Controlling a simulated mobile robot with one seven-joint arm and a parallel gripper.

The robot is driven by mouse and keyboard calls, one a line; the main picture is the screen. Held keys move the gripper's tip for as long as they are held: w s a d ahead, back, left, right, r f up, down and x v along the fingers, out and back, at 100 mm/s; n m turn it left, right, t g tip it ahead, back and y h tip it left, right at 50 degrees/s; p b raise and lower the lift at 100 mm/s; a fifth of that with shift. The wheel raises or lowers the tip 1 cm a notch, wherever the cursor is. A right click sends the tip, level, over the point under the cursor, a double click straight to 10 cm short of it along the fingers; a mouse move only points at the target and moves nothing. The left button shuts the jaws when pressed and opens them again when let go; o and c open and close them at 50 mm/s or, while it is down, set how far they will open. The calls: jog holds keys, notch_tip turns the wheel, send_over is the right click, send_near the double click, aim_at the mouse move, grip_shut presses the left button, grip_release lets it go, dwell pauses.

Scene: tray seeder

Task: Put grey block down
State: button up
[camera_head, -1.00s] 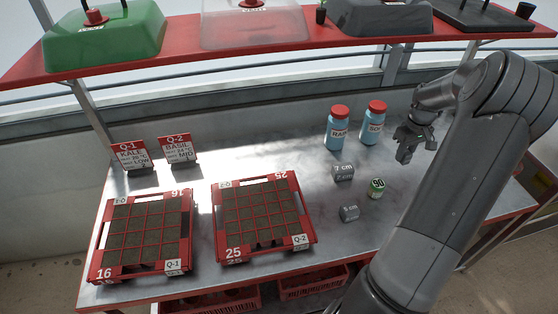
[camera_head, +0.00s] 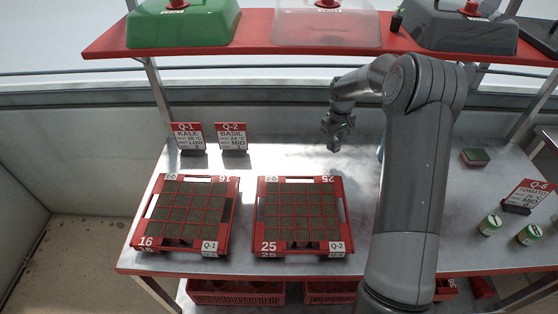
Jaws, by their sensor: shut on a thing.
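My gripper (camera_head: 336,142) is in the upper middle of the head view, shut on a small grey block (camera_head: 333,147) and above the steel table, behind and right of the second seed tray. The block is small and dark against the fingers, so its outline is hard to make out. The metal table (camera_head: 200,262) lies below. The red seed tray marked 16 (camera_head: 136,232) and the red seed tray marked 25 (camera_head: 347,232) stand on its left half.
Kale and basil sign cards (camera_head: 187,136) (camera_head: 232,137) stand behind the trays. A red shelf with domed lids (camera_head: 240,45) spans above. A sponge (camera_head: 475,157), a tomato card (camera_head: 529,194) and two small jars (camera_head: 490,225) stand at right. My arm hides the table's middle.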

aim_at(279, 160)
jog(key=a+n, duration=0.1)
jog(key=a, duration=0.5)
jog(key=w+a+f+n, duration=0.1)
jog(key=a, duration=1.1)
jog(key=shift+w+a+f+n, duration=0.15)
jog(key=shift+a+f+n, duration=0.1)
jog(key=shift+f+n, duration=0.15)
jog(key=shift+a+f, duration=0.1)
jog(key=shift+a, duration=0.15)
jog(key=shift+a+f, duration=0.1)
jog(key=shift+f, duration=2.3)
jog(key=shift+f, duration=0.1)
jog(key=o, duration=1)
